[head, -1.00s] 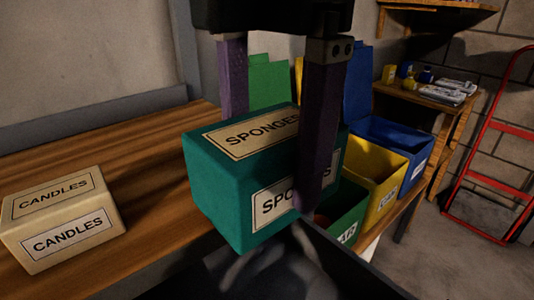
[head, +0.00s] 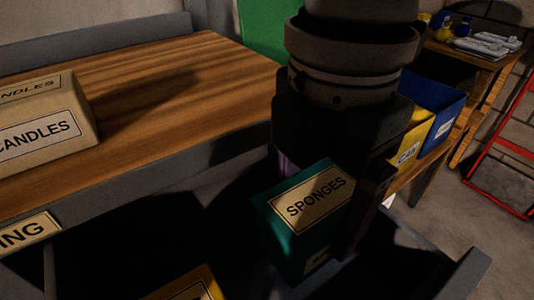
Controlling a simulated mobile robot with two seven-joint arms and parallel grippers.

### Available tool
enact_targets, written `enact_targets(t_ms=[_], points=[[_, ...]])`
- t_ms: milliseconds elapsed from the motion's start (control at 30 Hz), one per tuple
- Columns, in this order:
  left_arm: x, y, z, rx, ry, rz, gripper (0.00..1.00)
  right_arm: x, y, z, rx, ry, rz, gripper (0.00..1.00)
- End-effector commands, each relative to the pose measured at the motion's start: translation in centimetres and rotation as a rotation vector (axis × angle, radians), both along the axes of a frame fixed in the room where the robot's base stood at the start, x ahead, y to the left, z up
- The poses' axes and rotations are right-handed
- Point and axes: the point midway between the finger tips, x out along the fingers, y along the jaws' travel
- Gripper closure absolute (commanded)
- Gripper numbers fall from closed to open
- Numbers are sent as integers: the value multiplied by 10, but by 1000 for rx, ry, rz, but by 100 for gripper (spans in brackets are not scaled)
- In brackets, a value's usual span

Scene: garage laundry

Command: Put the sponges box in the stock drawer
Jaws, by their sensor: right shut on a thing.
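The sponges box (head: 282,232) is teal with cream SPONGES labels. In the head view it is low in the middle, between the fingers of my right gripper (head: 325,205), which is shut on it. The box is inside or just above a dark open drawer (head: 468,275) under the workbench. Whether its underside touches the drawer floor is hidden. The drawer's own label is not visible, so I cannot tell its name from the picture. My left gripper is not in view.
A yellow labelled box (head: 200,285) is in the drawer area at the bottom. A candles box (head: 45,120) sits on the wooden workbench (head: 190,75). A label ending in "ING" (head: 30,233) is on the bench front. Yellow (head: 412,140) and blue (head: 440,110) bins stand at the right.

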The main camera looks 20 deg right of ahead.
Motion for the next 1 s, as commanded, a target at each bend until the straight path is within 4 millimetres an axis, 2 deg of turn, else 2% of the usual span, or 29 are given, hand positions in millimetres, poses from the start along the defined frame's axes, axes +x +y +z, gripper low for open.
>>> enact_targets(t_ms=[200,300,733,767,900,1000], points=[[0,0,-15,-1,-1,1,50,-1,0,-40,-1,4,-1,81],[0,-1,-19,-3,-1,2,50,-1,0,-53,-1,2,-1,81],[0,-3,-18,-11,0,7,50,0,0,-59,1,1,0,81],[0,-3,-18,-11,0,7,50,-1,0,-59,0,2,0,17],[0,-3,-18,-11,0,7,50,0,0,-59,0,1,0,1],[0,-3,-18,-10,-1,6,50,0,0,-59,0,1,0,0]])
